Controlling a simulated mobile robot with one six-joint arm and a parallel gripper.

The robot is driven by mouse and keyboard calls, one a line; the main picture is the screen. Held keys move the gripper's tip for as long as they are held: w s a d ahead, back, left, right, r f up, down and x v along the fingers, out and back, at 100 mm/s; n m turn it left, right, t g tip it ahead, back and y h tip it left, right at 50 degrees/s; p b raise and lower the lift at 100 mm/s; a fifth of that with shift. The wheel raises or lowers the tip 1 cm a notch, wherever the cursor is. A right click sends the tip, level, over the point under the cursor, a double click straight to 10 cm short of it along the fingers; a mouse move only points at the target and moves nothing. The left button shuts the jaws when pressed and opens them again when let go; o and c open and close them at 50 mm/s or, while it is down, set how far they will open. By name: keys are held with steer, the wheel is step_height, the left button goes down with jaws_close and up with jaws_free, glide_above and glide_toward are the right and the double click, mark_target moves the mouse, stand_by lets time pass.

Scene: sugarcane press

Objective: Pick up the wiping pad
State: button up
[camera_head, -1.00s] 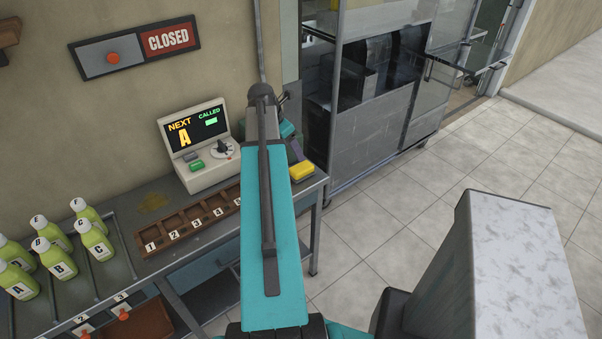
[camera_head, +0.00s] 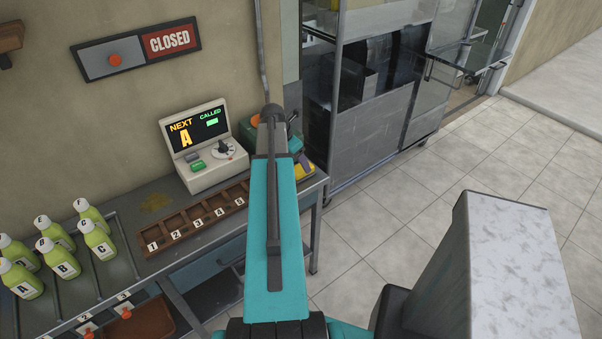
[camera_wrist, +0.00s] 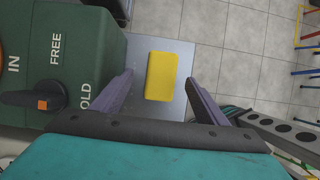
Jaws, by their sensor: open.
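The wiping pad (camera_wrist: 161,76) is a yellow block lying on the grey counter top at its right end. In the wrist view it sits between and just beyond the two fingers of my gripper (camera_wrist: 159,85), which is open and empty. In the head view only part of the yellow pad (camera_head: 305,170) shows, beside my gripper (camera_head: 301,162), with the rest hidden behind the arm and fingers.
A green box with a black-and-orange knob (camera_wrist: 80,60) stands close left of my gripper. The display console (camera_head: 205,150), numbered wooden tray (camera_head: 195,218) and several green bottles (camera_head: 62,263) stand further left. The counter's edge lies near the pad, with tiled floor beyond.

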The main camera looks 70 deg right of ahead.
mark_target(302, 171)
steer(key=shift+d+f, duration=0.1)
steer(key=shift+p+x, duration=0.8)
steer(key=shift+x, duration=0.4)
steer(key=shift+p+x, duration=0.3)
steer(key=shift+x, duration=1)
steer(key=shift+s+d, duration=0.1)
steer(key=shift+s, duration=0.1)
steer(key=c, duration=1.2)
steer(key=shift+o, duration=0.2)
steer(key=shift+r, duration=0.25)
